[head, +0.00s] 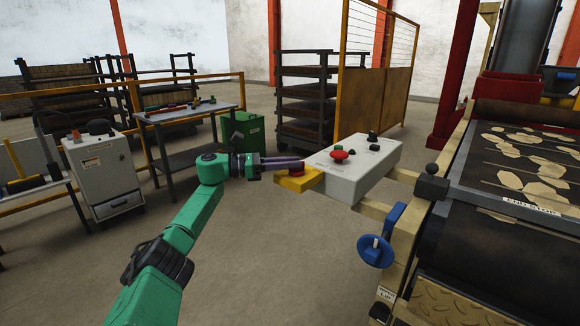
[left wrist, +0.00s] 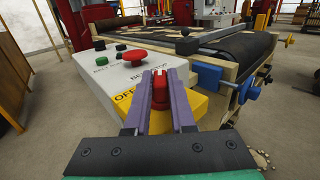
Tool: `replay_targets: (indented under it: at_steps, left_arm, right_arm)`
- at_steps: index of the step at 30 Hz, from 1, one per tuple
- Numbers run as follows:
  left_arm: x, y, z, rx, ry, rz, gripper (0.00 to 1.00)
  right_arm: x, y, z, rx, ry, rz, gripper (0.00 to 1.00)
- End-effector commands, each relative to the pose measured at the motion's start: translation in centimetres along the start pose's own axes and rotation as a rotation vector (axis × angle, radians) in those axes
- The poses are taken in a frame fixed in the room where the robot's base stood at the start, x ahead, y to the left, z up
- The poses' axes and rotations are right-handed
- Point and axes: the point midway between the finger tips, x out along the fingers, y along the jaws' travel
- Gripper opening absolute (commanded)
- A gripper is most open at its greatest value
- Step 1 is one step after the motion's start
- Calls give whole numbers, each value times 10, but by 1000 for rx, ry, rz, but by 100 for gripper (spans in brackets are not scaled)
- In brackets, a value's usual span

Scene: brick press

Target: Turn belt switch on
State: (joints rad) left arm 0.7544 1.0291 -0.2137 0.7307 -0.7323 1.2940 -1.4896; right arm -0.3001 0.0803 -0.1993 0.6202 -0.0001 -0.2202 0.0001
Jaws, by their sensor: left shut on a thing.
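The belt switch is a red rotary handle (left wrist: 160,88) on a yellow plate (head: 299,181) at the near end of a grey control box (head: 352,170). An "OFF" label (left wrist: 124,97) shows left of the handle in the left wrist view. My left gripper (head: 301,164) reaches in from the left in the head view, its purple fingers on the handle. In the left wrist view the fingers (left wrist: 160,85) lie on either side of the red handle, shut on it. The handle points along the fingers. My right gripper is not in view.
The box also carries a red mushroom button (left wrist: 134,54), a green button (left wrist: 99,45) and a black knob (head: 373,136). The conveyor belt (head: 520,165) lies to the right, with a blue handwheel (head: 375,251) at its near side. Open floor lies around my left arm.

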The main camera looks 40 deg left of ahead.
Motion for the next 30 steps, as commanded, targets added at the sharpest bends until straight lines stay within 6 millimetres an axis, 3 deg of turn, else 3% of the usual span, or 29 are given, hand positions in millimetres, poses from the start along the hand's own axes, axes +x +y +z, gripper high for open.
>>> replay_targets:
  at_steps: [25, 26, 27, 28, 30]
  left_arm:
    - [2, 0, -2, 0, 4, -92, 0]
    - [2, 0, -2, 0, 4, -92, 30]
    - [2, 0, -2, 0, 4, -92, 45]
    - [2, 0, -2, 0, 4, -92, 52]
    - [2, 1, -2, 0, 3, -91, 52]
  right_arm:
    - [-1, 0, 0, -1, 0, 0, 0]
    - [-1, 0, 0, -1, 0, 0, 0]
    - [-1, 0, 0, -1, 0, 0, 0]
    - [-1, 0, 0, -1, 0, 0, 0]
    - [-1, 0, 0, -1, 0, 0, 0]
